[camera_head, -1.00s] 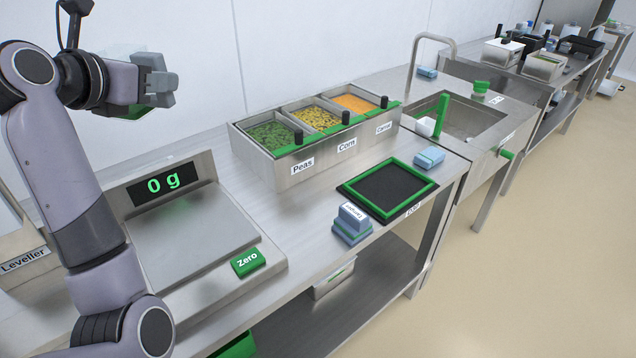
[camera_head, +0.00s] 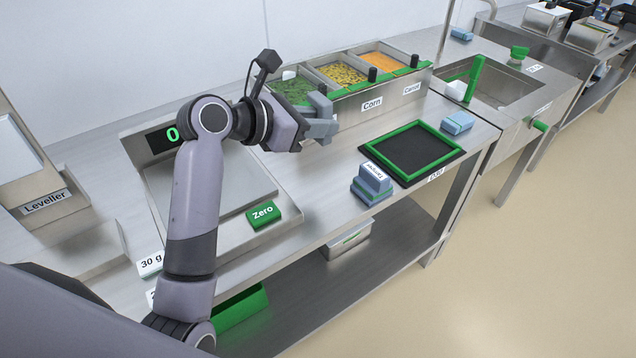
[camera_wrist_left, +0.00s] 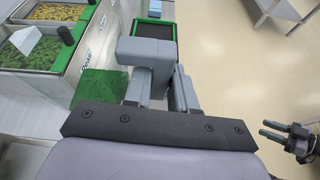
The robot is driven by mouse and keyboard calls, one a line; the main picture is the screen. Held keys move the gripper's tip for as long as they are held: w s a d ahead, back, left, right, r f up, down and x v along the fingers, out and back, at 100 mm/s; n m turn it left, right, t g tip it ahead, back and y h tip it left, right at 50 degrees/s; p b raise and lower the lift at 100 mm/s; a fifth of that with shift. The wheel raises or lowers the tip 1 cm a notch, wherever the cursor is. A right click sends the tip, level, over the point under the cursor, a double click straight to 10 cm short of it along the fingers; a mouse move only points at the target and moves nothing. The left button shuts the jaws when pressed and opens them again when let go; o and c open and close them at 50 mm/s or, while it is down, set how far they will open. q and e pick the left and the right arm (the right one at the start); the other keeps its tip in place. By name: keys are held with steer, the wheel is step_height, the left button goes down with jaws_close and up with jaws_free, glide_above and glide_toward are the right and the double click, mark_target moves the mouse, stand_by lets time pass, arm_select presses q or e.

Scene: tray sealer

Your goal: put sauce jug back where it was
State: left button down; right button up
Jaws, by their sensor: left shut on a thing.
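My left gripper (camera_head: 318,130) is above the counter, between the scale and the front of the bins. It is shut. In the left wrist view my left gripper's fingers (camera_wrist_left: 160,88) point away from the camera, with a grey block at their tips. A green patch beside the fingers appears to be part of the sauce jug (camera_wrist_left: 100,88); most of the jug is hidden or hard to make out. In the head view I cannot pick the jug out behind the gripper. My right gripper (camera_wrist_left: 268,132) shows at the right edge of the left wrist view, open and empty.
The scale (camera_head: 228,185) with its green Zero button (camera_head: 263,214) stands left. Bins of peas, corn (camera_head: 343,74) and carrot stand at the back. A green-framed black mat (camera_head: 413,152), blue blocks (camera_head: 372,184) and a sink (camera_head: 500,85) lie right. The Leveller box (camera_head: 45,200) is far left.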

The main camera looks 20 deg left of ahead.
arm_select(q)
step_height(320, 180, down, 13)
steer(key=b, duration=0.3)
steer(key=shift+f, duration=0.45)
arm_select(e)
steer(key=shift+w+a+f, duration=0.15)
steer(key=shift+a+f, duration=0.05)
steer(key=shift+f, duration=0.3)
steer(key=shift+w+a+f, duration=0.15)
steer(key=shift+a+f, duration=0.05)
steer(key=shift+f, duration=0.25)
arm_select(q)
steer(key=shift+f, duration=0.15)
arm_select(e)
steer(key=shift+r, duration=0.1)
arm_select(q)
steer(key=shift+f, duration=0.15)
steer(key=c, duration=0.9)
jaws_free()
